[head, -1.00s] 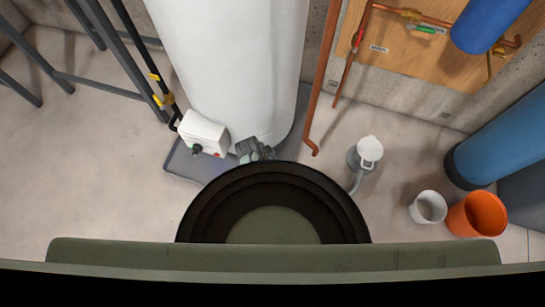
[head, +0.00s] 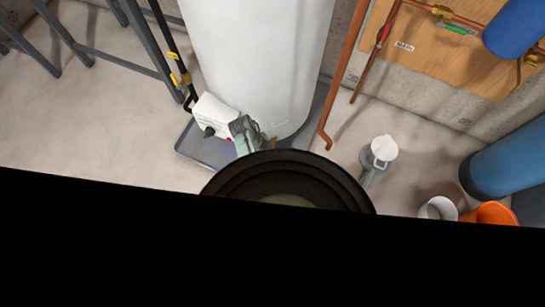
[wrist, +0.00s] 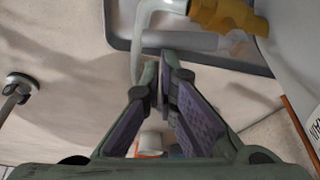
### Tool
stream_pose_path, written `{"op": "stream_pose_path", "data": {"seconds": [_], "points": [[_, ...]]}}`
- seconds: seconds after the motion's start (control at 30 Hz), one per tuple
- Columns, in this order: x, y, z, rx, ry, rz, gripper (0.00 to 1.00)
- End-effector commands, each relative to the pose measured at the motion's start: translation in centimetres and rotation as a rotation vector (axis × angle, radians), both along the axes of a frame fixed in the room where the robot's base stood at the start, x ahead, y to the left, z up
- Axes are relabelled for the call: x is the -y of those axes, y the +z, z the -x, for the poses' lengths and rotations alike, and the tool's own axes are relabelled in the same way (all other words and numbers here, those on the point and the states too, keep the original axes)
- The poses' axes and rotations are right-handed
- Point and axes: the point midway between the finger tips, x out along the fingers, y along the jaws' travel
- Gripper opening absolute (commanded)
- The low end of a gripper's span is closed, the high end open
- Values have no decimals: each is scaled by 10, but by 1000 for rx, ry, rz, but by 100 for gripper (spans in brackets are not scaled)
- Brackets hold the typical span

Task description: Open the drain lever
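A brass drain valve (wrist: 222,14) shows at the top of the wrist view, beside the white tank (wrist: 292,45). In the head view my gripper (head: 243,128) is at the foot of the white tank (head: 258,65), in front of a white box; the valve is mostly hidden there.
The tank stands in a grey tray (head: 195,150) with a raised rim. A white control box (head: 213,115) is left of my gripper.

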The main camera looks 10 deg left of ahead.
Motion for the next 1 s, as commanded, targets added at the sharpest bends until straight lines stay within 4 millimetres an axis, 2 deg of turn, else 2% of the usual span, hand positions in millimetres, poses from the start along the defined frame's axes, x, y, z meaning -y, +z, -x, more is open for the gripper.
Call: {"op": "stream_pose_path", "data": {"seconds": [0.4, 0.87, 1.0], "points": [[-10, 0, 1, -1, 5, -3, 0], [-10, 0, 1, -1, 5, -3, 0], [-4, 2, -1, -1, 3, -2, 0]]}}
